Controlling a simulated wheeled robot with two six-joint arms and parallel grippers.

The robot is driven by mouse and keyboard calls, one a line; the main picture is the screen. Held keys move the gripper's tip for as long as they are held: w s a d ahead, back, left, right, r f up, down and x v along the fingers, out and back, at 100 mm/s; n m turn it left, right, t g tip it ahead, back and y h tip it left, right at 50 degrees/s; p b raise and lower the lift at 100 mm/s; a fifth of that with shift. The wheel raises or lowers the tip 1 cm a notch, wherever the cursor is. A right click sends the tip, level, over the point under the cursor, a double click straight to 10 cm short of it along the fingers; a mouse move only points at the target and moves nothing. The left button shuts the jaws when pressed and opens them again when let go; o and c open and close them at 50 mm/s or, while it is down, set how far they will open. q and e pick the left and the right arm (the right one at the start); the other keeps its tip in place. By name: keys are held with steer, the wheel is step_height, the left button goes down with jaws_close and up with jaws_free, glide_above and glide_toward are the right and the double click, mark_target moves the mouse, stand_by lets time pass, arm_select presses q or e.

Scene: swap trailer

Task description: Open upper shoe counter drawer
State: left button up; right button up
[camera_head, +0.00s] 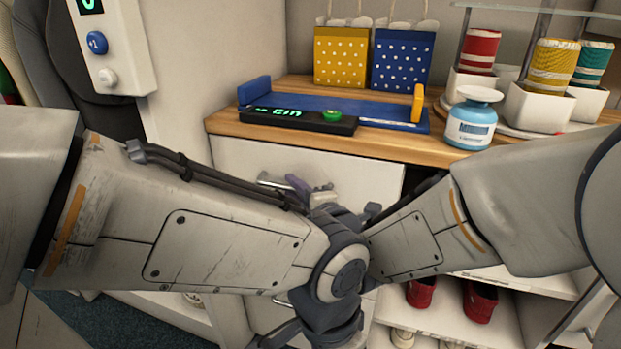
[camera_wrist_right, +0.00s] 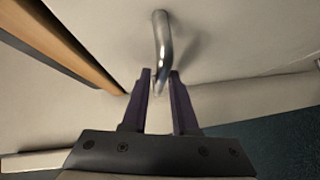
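The upper drawer (camera_head: 370,182) of the white shoe counter sits under the wooden top, and its front looks flush. Its silver bar handle (camera_head: 272,181) is partly hidden by my right gripper (camera_head: 304,187). In the right wrist view, the handle (camera_wrist_right: 161,40) runs down between the purple fingertips of my right gripper (camera_wrist_right: 160,75). The fingers are apart, with a narrow gap showing beside the bar, so they straddle it without a visible grip. My left gripper (camera_head: 308,337) hangs low at the bottom edge, in front of the counter, and its fingers are mostly cut off.
On the wooden top (camera_head: 225,122) are a blue foot-measuring device (camera_head: 335,107), two dotted bags (camera_head: 342,58) and a blue-white bottle (camera_head: 471,120). An open shelf with red shoes (camera_head: 481,302) lies below right. My forearms cross closely in front of the counter.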

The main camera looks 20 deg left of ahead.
steer(key=shift+w+a, duration=0.15)
steer(key=shift+w, duration=0.05)
jaws_close()
steer(key=shift+f, duration=0.1)
stand_by(1.3)
